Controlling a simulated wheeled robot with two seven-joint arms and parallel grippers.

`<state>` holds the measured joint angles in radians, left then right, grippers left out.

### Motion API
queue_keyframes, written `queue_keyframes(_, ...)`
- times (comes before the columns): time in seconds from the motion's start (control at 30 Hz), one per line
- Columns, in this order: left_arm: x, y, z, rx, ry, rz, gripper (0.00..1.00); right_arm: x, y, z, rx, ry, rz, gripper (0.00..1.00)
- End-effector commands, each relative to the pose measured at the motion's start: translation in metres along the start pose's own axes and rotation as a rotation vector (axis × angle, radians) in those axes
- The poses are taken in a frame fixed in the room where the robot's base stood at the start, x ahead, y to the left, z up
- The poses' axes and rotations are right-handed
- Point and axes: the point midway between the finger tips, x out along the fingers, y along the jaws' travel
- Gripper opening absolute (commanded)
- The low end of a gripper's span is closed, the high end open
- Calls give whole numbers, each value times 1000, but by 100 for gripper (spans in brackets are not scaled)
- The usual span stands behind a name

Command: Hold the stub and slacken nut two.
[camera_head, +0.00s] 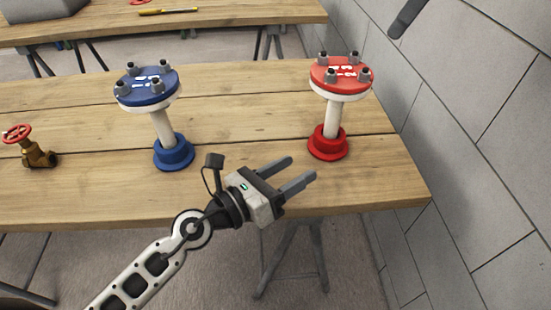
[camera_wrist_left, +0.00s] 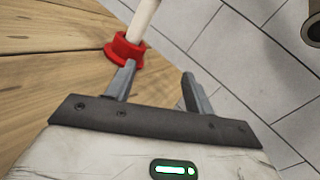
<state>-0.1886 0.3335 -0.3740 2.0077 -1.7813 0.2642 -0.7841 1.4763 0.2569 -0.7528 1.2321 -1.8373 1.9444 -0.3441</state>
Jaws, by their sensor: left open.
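A red stub (camera_head: 332,119) stands at the right of the wooden table, with a red foot, white pipe and red flange (camera_head: 340,74) bearing several grey nuts and small white digits. I cannot tell which nut is two. A blue stub (camera_head: 162,126) of the same form stands to its left. My left gripper (camera_head: 301,168) is open and empty, before the red foot near the table's front edge, its fingers apart from the stub. In the left wrist view the red foot (camera_wrist_left: 122,50) is beyond the left finger of the gripper (camera_wrist_left: 158,69); the flange is out of frame.
A brass valve with a red handwheel (camera_head: 30,147) sits at the left of the table (camera_head: 245,110). A grey block wall (camera_head: 480,130) runs along the right. A dark rod-like thing (camera_head: 407,17) shows at top right. Another table (camera_head: 215,14) stands behind.

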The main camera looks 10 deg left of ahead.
Motion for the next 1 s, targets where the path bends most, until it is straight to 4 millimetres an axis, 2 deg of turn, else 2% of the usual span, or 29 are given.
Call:
queue_keyframes(0.03,0,12,4,101,-3,26,53,0,0,0,0,0,0,36)
queue_keyframes(0.13,-2,29,8,245,-2,64,53,0,0,0,0,0,0,36)
queue_keyframes(0.27,1,38,11,325,-5,84,53,0,0,0,0,0,0,36)
queue_keyframes(0.37,11,39,12,331,-5,87,53,0,0,0,0,0,0,36)
queue_keyframes(1.0,130,48,13,325,-3,82,53,0,0,0,0,0,0,36)
